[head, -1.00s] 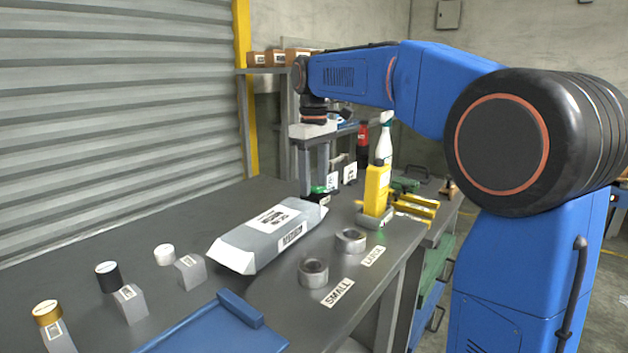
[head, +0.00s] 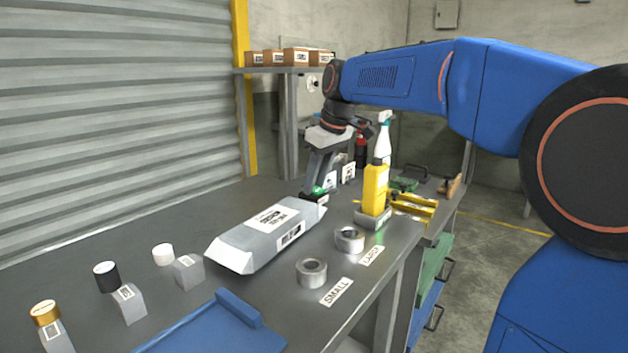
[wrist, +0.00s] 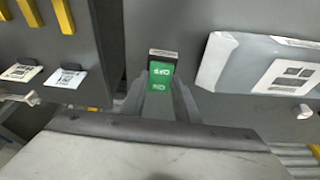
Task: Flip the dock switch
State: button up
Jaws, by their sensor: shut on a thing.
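The dock switch (wrist: 161,73) is a small dark block with a green face lettered OFF and ON. In the head view its green part (head: 319,190) shows on the bench just behind the far end of the grey wrapped package. My gripper (wrist: 160,92) is shut on the switch, one finger along each side of it. In the head view my gripper (head: 314,188) reaches down to it at a tilt, its wrist up and to the right of the fingertips. The fingers hide part of the switch, and I cannot tell the lever's position.
The grey package (head: 265,236) lies close to the fingers. A yellow bottle (head: 375,190) stands to the right, with metal rings (head: 311,272) nearer. White label cards (head: 348,173) stand behind. A blue tray (head: 215,330) lies in front. The bench's left middle is clear.

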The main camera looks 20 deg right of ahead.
dwell(0.4)
jog(key=o, duration=1)
jog(key=shift+o, duration=0.2)
jog(key=v, duration=1.7)
jog(key=shift+s+d, duration=0.25)
jog(key=shift+s, duration=0.1)
